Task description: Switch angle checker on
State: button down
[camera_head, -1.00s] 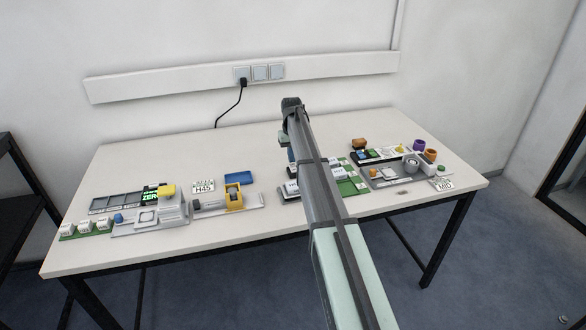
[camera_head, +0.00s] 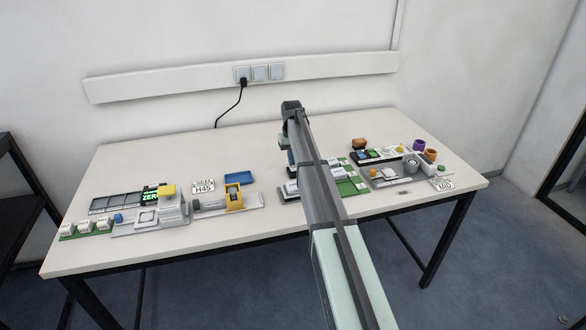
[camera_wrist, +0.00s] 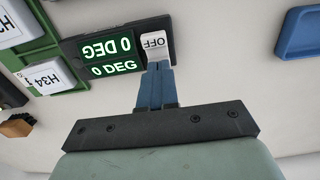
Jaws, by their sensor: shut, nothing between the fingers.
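The angle checker (camera_wrist: 108,57) is a dark panel at the upper middle of the wrist view. Its lit green display reads 0 DEG, shown twice, once upside down. At its right end is a white rocker switch (camera_wrist: 155,42) whose visible face reads OFF. My gripper (camera_wrist: 157,68) is shut, its blue fingers together with nothing between them. The fingertips are right at the lower edge of the switch; whether they touch it I cannot tell. In the head view my arm covers most of this spot on the table.
In the wrist view, a green holder with white labelled blocks (camera_wrist: 45,77) is left of the checker and a blue tray (camera_wrist: 299,33) is at the right. In the head view, a yellow-topped device (camera_head: 169,203) stands left on the table (camera_head: 250,140), whose back is clear.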

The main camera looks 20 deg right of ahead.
jog(key=shift+r, duration=0.15)
notch_tip(320, 180, up, 7)
dwell(0.9)
